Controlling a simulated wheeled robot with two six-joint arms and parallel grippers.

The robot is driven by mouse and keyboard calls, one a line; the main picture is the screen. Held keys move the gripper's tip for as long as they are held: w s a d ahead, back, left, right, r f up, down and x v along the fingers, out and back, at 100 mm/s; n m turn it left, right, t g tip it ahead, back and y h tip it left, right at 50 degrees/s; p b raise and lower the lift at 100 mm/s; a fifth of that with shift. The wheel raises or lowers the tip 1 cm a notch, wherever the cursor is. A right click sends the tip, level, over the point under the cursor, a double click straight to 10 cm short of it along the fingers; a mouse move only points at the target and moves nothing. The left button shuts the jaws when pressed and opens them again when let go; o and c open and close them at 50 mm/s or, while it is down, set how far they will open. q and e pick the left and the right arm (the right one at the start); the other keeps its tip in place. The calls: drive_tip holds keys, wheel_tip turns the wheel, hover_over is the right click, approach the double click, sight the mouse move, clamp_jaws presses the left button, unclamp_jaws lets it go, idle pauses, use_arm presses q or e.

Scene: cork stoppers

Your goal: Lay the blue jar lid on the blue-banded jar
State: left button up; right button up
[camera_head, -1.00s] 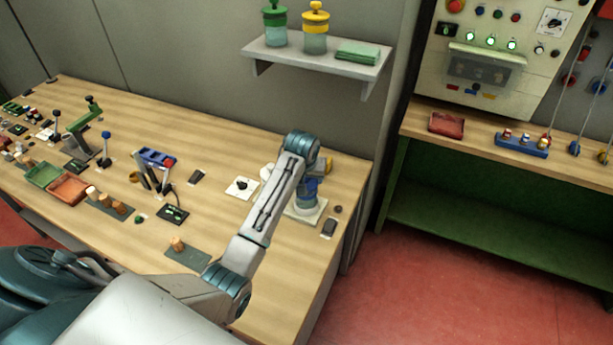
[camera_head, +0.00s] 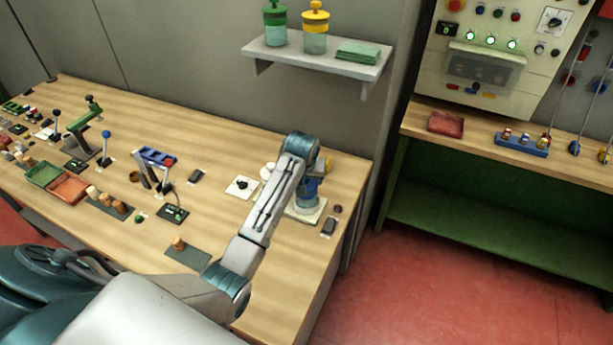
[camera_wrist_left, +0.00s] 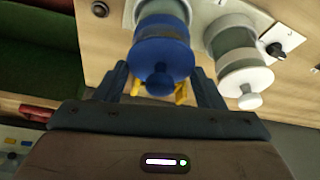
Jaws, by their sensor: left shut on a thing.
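The blue jar lid (camera_wrist_left: 157,62), with a round knob, is between the fingers of my left gripper (camera_wrist_left: 160,82) in the left wrist view. My left gripper (camera_head: 311,180) is shut on it. The blue-banded jar (camera_wrist_left: 160,10) is directly behind the lid in that view, roughly in line with it. I cannot tell whether lid and jar touch. In the head view the jar (camera_head: 305,204) stands on a pale square base near the table's right end, with my gripper over it. My arm partly hides the lid there. My right gripper is not in view.
A jar with a white lid (camera_wrist_left: 246,84) stands close beside the blue-banded one. A pale plate with a black knob (camera_head: 242,187) lies to the left. A dark block (camera_head: 328,227) is near the table's right edge. Green- and yellow-lidded jars stand on the wall shelf (camera_head: 290,57).

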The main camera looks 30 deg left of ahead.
use_arm(q)
drive_tip(key=shift+f, duration=0.15)
idle(0.6)
drive_tip(key=o, duration=1)
drive_tip(key=shift+o, duration=0.2)
drive_tip(key=shift+r, duration=3.55)
drive_tip(key=shift+f, duration=0.1)
